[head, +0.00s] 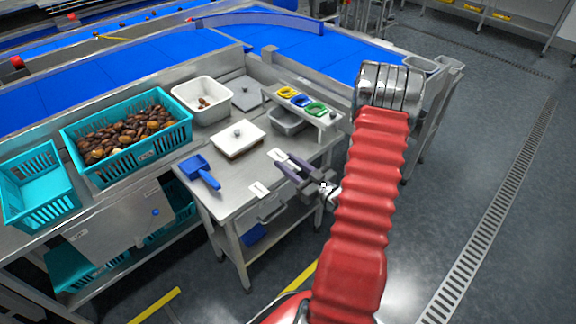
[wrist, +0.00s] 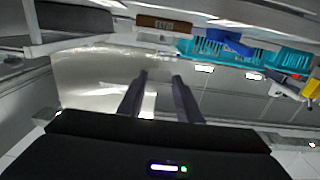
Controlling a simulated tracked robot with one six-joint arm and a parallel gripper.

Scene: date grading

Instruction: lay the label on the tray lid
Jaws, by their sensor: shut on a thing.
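My gripper (head: 279,161) is over the right part of the steel table, its two dark fingers pointing left; they also show in the wrist view (wrist: 160,76). It is shut on a small white label (head: 273,154), seen at the fingertips in the head view; the fingers hide part of it. The gripper is apart from the lid.
A second white card (head: 259,190) lies near the table's front edge. A blue scoop (head: 199,172) lies at the left. A white bin (head: 202,87), a grey lid (head: 247,101) and a rack (head: 325,117) of coloured rings stand behind. A teal crate (head: 165,137) of dates is further left.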

